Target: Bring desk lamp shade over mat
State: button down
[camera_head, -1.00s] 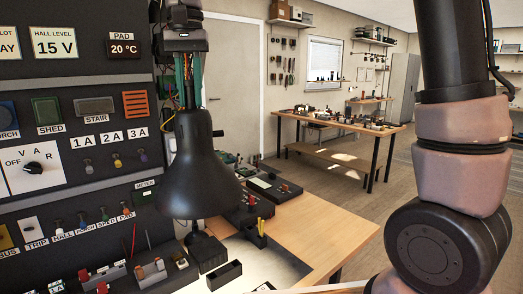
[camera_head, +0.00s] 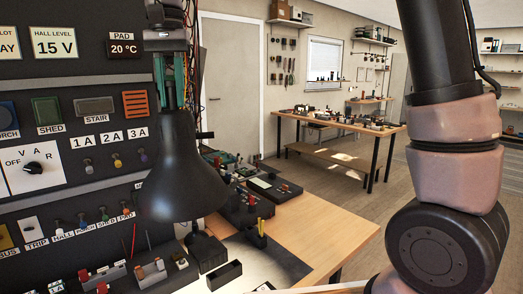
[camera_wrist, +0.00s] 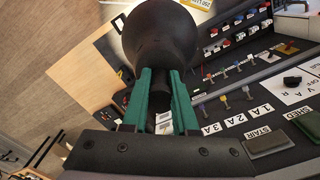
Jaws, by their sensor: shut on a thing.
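The black, cone-shaped desk lamp shade (camera_head: 182,180) hangs mouth down at left centre in the head view, in front of the control panel. It fills the top middle of the wrist view (camera_wrist: 160,32). My gripper (camera_head: 170,100) has green fingers and is shut on the narrow top of the shade; the fingers also show in the wrist view (camera_wrist: 160,78). The shade hides part of the bench and panel.
The control panel (camera_head: 75,150) with switches and labels stands close on the left. A black lamp base (camera_head: 207,252), an open dark box (camera_head: 225,274) and small devices (camera_head: 274,187) stand on the bench. Bare wood (camera_head: 325,225) is clear at right.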

jog(key=shift+s+a, duration=0.2)
jog(key=shift+a, duration=1.7)
jog(key=shift+a, duration=1.9)
jog(key=shift+w+a, duration=0.15)
jog(key=shift+a, duration=0.8)
jog(key=shift+w+a, duration=0.15)
jog(key=shift+a, duration=0.8)
jog(key=shift+s, duration=0.1)
jog(key=shift+s+a+f, duration=0.3)
jog(key=shift+s+f, duration=0.55)
jog(key=shift+s, duration=0.05)
jog(key=shift+s+a+f, duration=0.25)
jog(key=shift+s+f, duration=0.55)
jog(key=shift+s, duration=0.05)
